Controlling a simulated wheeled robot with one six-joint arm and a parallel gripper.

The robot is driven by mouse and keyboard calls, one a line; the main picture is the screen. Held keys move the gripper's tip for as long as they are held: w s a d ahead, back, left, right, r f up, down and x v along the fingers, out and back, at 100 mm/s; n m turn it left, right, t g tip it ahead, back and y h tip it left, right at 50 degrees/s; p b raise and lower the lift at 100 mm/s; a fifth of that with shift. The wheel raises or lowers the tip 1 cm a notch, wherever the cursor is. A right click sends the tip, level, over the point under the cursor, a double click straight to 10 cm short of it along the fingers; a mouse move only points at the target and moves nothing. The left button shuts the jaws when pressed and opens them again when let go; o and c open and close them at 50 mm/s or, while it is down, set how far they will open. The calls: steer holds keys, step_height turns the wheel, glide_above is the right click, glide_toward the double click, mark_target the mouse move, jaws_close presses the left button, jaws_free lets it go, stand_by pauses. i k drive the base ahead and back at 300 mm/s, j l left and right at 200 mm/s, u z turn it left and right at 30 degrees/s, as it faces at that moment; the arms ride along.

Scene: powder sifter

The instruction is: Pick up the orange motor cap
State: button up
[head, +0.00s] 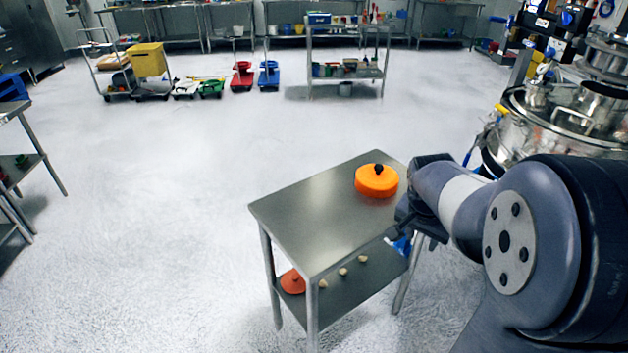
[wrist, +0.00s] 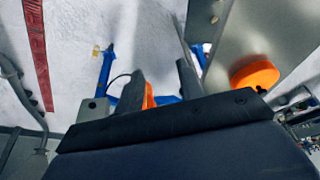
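The orange motor cap (head: 376,184) is a round disc with a black knob on top. It lies flat near the far right corner of a steel table (head: 318,215). In the wrist view the cap (wrist: 256,76) is at the right, outside the fingers. My gripper (wrist: 162,84) has its two dark fingers apart, with no cap between them. A small orange patch shows beside the left finger; I cannot tell what it is. In the head view my gripper (head: 402,222) is at the table's right edge, beside the cap and partly hidden by my arm.
The table's lower shelf (head: 345,296) holds an orange-red lid (head: 293,281) and several small pale pieces. A large steel vessel (head: 560,118) stands at the right, behind my arm. The floor left of the table is open; carts and shelves stand far back.

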mark_target(374, 181)
steer(key=i+l+u, duration=0.2)
steer(key=u, duration=0.2)
steer(key=i+l+u, duration=0.1)
steer(key=l+u, duration=0.3)
steer(key=i+l+u, duration=0.1)
steer(key=l+u, duration=0.8)
steer(key=l, duration=1.4)
